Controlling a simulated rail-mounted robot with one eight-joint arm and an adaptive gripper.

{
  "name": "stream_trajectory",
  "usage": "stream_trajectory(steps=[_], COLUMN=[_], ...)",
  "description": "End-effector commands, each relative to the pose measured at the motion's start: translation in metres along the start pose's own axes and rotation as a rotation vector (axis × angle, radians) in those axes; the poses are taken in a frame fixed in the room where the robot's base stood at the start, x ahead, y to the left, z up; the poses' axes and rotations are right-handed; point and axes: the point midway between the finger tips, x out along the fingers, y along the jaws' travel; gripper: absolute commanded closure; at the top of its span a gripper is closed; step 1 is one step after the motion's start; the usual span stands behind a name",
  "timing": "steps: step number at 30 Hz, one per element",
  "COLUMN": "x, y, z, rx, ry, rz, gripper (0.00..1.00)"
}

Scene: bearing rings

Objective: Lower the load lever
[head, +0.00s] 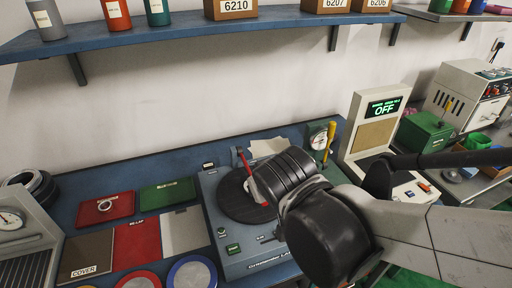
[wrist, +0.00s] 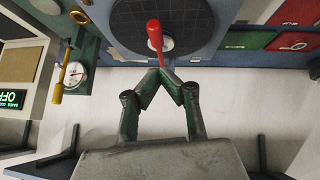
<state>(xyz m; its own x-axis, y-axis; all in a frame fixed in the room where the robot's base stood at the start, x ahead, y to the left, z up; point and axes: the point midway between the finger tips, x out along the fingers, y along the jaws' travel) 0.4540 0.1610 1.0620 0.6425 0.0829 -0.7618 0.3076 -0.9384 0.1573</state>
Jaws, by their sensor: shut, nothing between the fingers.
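A red-handled lever (wrist: 154,36) stands over the dark round platter (wrist: 190,14) of a blue-grey machine. In the head view the lever (head: 243,160) shows as a thin red bar beside the platter (head: 236,200). A second lever with a yellow handle (head: 331,136) stands by a round dial at the machine's back right; it also shows in the wrist view (wrist: 59,85). No label tells which is the load lever. My gripper (wrist: 160,71) is shut and empty. Its tips lie at the lower end of the red lever in the wrist view; I cannot tell whether they touch.
A shelf (head: 150,38) with cans and boxes hangs above the bench. A panel reading OFF (head: 384,107) stands to the right. My arm covers the machine's right part in the head view.

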Motion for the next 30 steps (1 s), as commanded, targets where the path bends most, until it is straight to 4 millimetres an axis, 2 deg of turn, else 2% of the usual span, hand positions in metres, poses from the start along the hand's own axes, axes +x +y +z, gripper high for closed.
stream_trajectory(steps=[6, 15, 26, 30], x=[-0.026, -0.051, -0.058, -0.059], y=[0.0, -0.001, 0.0, 0.014], z=[0.003, 0.005, 0.006, 0.011], rx=[0.0, -0.001, 0.002, 0.028], ry=[0.0, 0.001, 0.0, -0.012], rz=[-0.001, 0.0, 0.0, 0.009], gripper=[1.0, 1.0, 1.0, 1.0])
